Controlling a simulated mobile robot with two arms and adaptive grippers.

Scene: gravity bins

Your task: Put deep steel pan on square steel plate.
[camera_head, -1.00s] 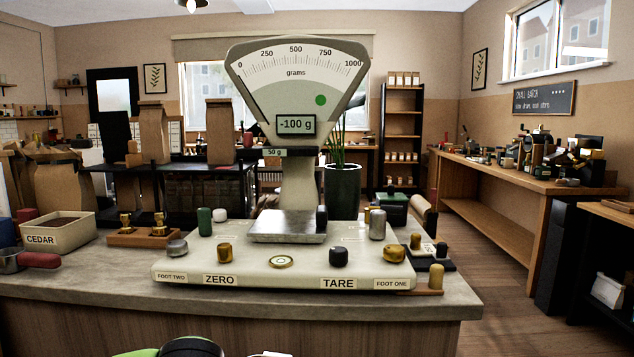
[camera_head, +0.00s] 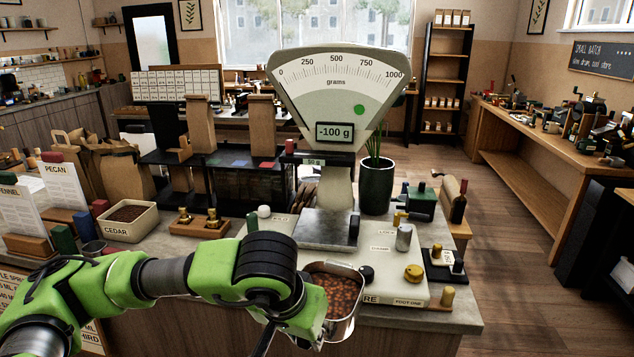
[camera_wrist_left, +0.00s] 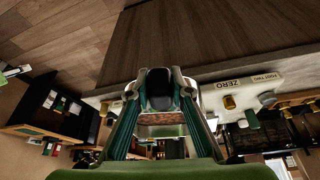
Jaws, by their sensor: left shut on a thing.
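The deep steel pan (camera_head: 347,331) is full of brown beans and hangs in front of the scale's near edge, its opening facing up. My left gripper is shut on it; in the head view my own green arm hides the fingers. In the left wrist view my left gripper's fingers (camera_wrist_left: 163,100) reach forward around a dark part, with a brown strip of contents below. The square steel plate (camera_head: 322,232) lies on the scale's base, behind and slightly left of the pan. It looks empty, with a dark knob standing at its right edge. My right gripper is not in view.
The scale's dial (camera_head: 337,100) rises behind the plate and reads -100 g. Knobs and small weights stand on the base right of the plate, including a steel cylinder (camera_head: 404,238) and a brass knob (camera_head: 413,272). A CEDAR box (camera_head: 128,222) stands at left.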

